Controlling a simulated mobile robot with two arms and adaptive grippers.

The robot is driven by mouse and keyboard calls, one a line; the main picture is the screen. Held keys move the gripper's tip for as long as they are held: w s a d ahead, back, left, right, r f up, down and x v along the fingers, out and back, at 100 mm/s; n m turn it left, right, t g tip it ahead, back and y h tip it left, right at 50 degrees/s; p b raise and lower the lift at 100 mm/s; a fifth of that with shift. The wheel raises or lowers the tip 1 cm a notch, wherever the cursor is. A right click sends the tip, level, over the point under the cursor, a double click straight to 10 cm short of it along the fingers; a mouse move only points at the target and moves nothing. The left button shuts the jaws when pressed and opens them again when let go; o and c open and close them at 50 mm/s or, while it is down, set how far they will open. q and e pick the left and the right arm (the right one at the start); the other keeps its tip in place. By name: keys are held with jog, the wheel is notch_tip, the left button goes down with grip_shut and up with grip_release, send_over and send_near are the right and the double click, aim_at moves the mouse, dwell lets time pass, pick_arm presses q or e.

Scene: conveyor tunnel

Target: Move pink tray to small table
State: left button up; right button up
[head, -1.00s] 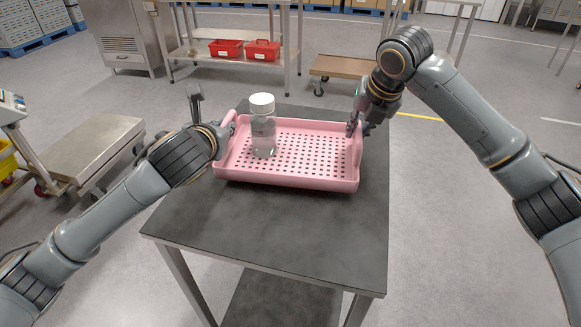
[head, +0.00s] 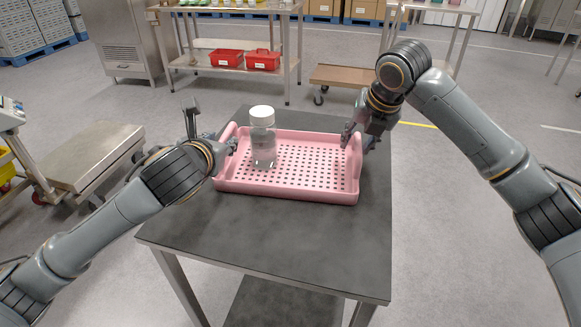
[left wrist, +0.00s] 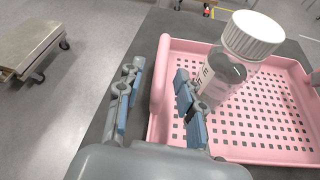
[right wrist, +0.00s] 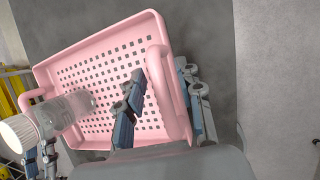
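The pink tray (head: 285,190), a shallow perforated tray with raised end handles, rests on a dark-topped table (head: 290,240). A clear bottle with a white cap (head: 263,140) stands inside, towards its left end. My left gripper (head: 224,147) is at the tray's left end; in the left wrist view its open fingers (left wrist: 158,100) straddle the left handle (left wrist: 162,75). My right gripper (head: 357,138) is at the right end; in the right wrist view its open fingers (right wrist: 163,105) straddle the right handle (right wrist: 158,85). I cannot tell which table the task calls small.
A low platform cart (head: 85,158) stands left of the table, and a low brown-topped trolley (head: 340,76) behind it. A steel shelf table with red bins (head: 262,60) is at the back. Bare table top lies in front of the tray, and open floor to the right.

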jog(key=shift+r, duration=0.1)
pick_arm(q)
jog(key=v, duration=1)
pick_arm(e)
jog(key=v, duration=1.2)
